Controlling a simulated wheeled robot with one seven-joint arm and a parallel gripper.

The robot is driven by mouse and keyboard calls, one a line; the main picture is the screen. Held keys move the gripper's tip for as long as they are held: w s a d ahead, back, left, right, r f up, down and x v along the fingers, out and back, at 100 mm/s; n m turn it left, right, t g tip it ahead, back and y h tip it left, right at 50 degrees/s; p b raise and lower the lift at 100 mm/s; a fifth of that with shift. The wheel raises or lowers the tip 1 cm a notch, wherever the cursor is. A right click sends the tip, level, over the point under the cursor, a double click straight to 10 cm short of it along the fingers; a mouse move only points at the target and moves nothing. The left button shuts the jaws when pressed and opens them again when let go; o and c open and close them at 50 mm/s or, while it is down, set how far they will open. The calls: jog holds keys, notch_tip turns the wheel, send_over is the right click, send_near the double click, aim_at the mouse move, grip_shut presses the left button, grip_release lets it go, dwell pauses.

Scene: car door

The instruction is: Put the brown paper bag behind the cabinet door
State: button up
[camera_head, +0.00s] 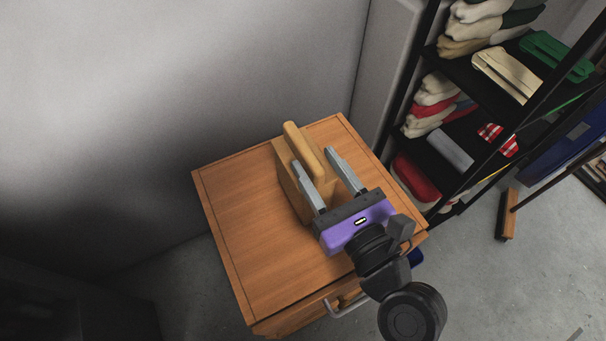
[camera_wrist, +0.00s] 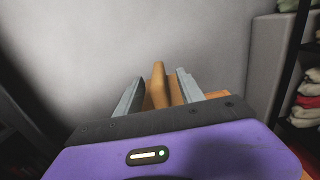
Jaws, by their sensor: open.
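The brown paper bag (camera_head: 289,181) stands on top of the wooden cabinet (camera_head: 232,221), its rolled tan top edge upright. It also shows in the wrist view (camera_wrist: 158,88), between the fingers. My gripper (camera_head: 313,158) is open, with its two grey fingers on either side of the bag's upper part. In the wrist view my gripper (camera_wrist: 158,85) has a finger on each side of the bag's top, with gaps visible. The cabinet's front is mostly hidden below its top and behind my arm. A metal handle (camera_head: 340,308) shows at the front. I cannot tell how the door stands.
A black shelf rack (camera_head: 437,163) with folded clothes stands to the right of the cabinet. A grey wall (camera_head: 250,80) is behind it. A broom (camera_head: 507,214) stands on the floor at the right. The cabinet top's left side is clear.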

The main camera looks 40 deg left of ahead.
aim_at(303, 145)
jog(key=p+x, duration=0.1)
jog(key=x, duration=0.4)
jog(key=shift+s+a+r, duration=0.1)
jog(key=shift+s, duration=0.05)
jog(key=shift+c, duration=0.3)
grip_shut()
dwell(1.0)
